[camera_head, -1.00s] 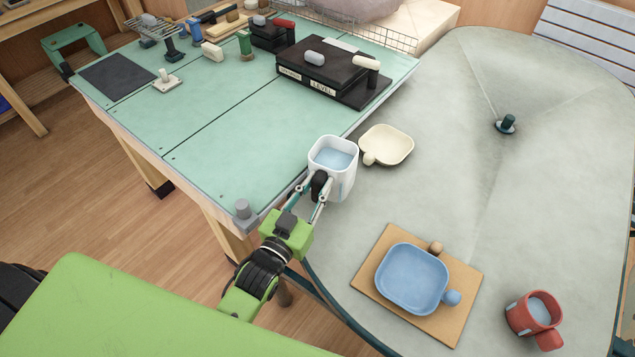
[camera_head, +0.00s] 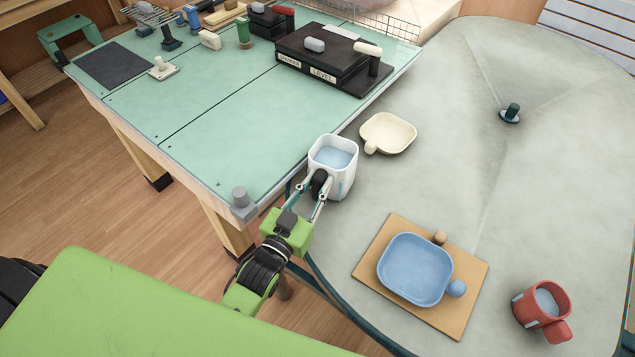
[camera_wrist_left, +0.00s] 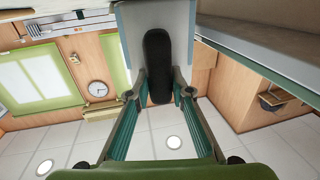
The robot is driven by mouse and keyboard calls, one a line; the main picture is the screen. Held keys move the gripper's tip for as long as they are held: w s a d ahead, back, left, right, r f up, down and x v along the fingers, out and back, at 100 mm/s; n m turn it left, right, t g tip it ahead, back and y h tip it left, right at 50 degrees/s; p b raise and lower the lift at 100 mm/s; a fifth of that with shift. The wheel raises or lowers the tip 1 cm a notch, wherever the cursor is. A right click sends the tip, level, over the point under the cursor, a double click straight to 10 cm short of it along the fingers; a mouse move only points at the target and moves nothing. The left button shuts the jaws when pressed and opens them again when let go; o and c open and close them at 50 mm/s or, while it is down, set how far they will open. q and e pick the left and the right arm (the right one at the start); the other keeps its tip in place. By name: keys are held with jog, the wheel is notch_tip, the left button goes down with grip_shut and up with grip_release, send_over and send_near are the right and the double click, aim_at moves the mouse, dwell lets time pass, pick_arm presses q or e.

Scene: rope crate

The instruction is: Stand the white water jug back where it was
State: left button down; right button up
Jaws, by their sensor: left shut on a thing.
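The white water jug (camera_head: 343,181) is upright with pale blue water in it. It is at the left edge of the grey table, beside the green workbench corner; I cannot tell whether its base touches anything. My left gripper (camera_head: 319,187) is shut on the jug's dark handle. In the left wrist view, the gripper's fingers (camera_wrist_left: 161,92) close on the black handle (camera_wrist_left: 157,65), with the pale jug wall (camera_wrist_left: 183,22) behind it. My right gripper is not in view.
On the grey table (camera_head: 460,160) are a cream dish (camera_head: 390,131), a blue dish (camera_head: 413,270) on a wooden board (camera_head: 459,318), a red mug (camera_head: 531,309) and a dark post (camera_head: 511,112). The green workbench (camera_head: 225,135) carries a black box (camera_head: 320,64). The table's middle is clear.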

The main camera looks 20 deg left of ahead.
pick_arm(q)
jog(key=shift+f+b, duration=0.2)
jog(key=shift+b, duration=0.1)
dwell(0.4)
jog(key=c, duration=1.7)
grip_release()
jog(key=shift+s+f, duration=0.1)
jog(key=shift+f, duration=0.3)
jog(key=shift+s, duration=0.1)
jog(key=s, duration=0.4)
jog(key=s+a, duration=0.1)
jog(key=s, duration=0.6)
jog(key=shift+s+a, duration=0.35)
jog(key=shift+a, duration=0.05)
